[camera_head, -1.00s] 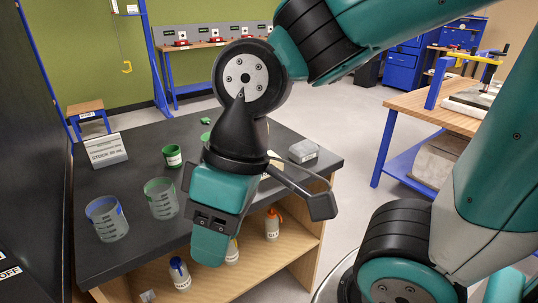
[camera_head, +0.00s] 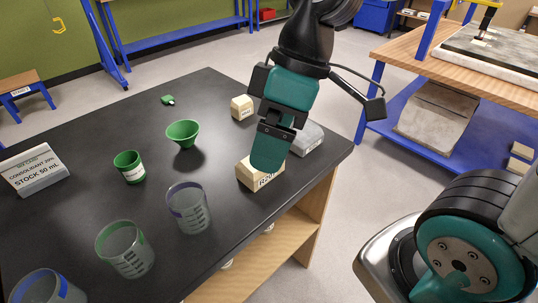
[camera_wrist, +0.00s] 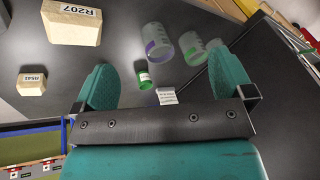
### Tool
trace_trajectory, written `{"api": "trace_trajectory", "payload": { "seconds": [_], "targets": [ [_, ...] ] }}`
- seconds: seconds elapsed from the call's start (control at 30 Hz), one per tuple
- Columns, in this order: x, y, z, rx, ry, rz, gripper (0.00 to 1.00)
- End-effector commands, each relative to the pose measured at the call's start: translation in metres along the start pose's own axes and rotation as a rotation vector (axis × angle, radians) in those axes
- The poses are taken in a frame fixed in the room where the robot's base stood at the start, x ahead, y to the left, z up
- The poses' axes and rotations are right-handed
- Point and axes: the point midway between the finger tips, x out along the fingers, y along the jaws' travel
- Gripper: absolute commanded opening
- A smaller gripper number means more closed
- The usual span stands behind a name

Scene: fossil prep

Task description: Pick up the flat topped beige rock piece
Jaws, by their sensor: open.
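A larger beige, flat-topped block (camera_head: 250,178) labelled R207 sits near the table's front right edge in the head view. A smaller beige block (camera_head: 242,108) stands farther back. In the wrist view, the R207 block (camera_wrist: 72,26) is at upper left, and the smaller block (camera_wrist: 31,88), labelled H542, is below it. My gripper (camera_head: 270,152) overlaps the R207 block in the head view and hides part of it; I cannot tell the height gap. In the wrist view my gripper (camera_wrist: 164,78) is open, with neither block between its fingers.
A grey block (camera_head: 308,140) is right of my gripper. A green funnel (camera_head: 183,134), a green cup (camera_head: 129,167), several clear beakers (camera_head: 188,210) and a stock sign (camera_head: 34,170) stand to the left. A small green item (camera_head: 168,100) lies at the back.

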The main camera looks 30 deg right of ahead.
Motion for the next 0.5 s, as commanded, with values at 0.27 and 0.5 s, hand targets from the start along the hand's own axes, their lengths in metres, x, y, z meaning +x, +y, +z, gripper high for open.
{"api": "trace_trajectory", "payload": {
  "seconds": [0.27,0.5],
  "targets": [
    [-0.013,0.124,-0.018,-0.599,-0.015,-0.059,0.99],
    [-0.011,0.179,-0.011,-0.906,0.002,-0.093,0.99]
  ]
}}
